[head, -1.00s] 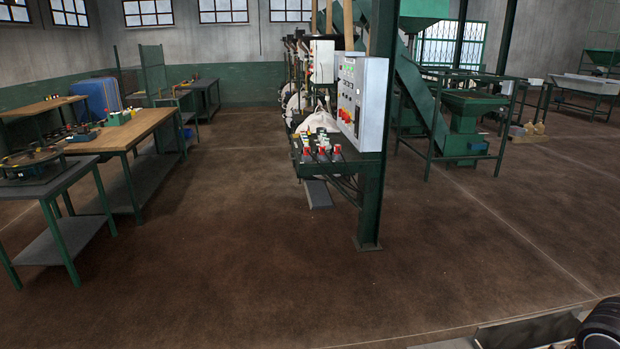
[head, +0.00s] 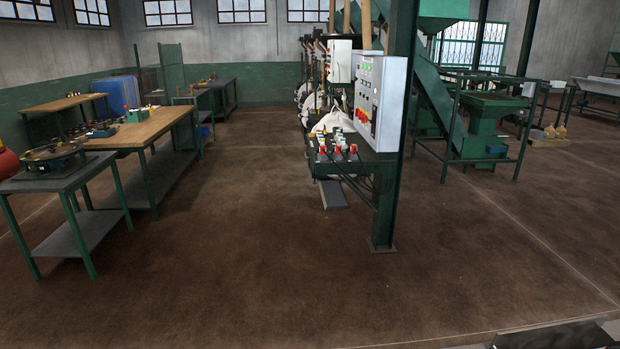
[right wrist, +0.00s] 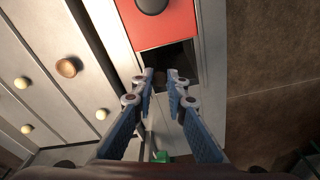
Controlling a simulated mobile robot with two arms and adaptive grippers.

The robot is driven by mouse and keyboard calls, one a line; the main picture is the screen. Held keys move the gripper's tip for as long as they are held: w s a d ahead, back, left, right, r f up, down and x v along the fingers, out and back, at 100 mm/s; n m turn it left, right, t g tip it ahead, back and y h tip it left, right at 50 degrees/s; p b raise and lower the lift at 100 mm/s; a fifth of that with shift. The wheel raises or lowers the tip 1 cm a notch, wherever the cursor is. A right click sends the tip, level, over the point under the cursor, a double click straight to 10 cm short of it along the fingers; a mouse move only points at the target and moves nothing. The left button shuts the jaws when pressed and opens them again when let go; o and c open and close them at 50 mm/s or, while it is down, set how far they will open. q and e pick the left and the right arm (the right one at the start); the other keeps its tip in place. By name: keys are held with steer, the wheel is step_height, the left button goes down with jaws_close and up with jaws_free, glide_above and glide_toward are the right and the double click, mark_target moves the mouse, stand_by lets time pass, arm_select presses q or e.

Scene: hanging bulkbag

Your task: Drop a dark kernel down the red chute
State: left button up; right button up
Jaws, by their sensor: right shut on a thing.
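In the right wrist view a red panel with a black knob (right wrist: 165,22) sits in a pale frame, apparently at the red chute. A dark opening (right wrist: 180,55) lies just below it. My right gripper (right wrist: 162,74) is over this opening, its fingertips a little apart, shut on a small dark thing, likely a dark kernel, hard to make out against the dark. My left gripper is in no view.
In the right wrist view bare brown floor (right wrist: 275,60) lies to the right of the pale frame. The head view shows workbenches (head: 150,130) at left, a control panel (head: 380,100) on a green post in the middle, and open floor between them.

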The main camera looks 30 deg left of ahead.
steer(key=o, duration=0.7)
steer(key=shift+r, duration=0.1)
steer(key=r, duration=0.4)
steer(key=s+r, duration=0.1)
steer(key=r, duration=0.6)
steer(key=shift+s+d+r, duration=0.2)
steer(key=shift+d+r, duration=0.05)
steer(key=shift+r, duration=0.15)
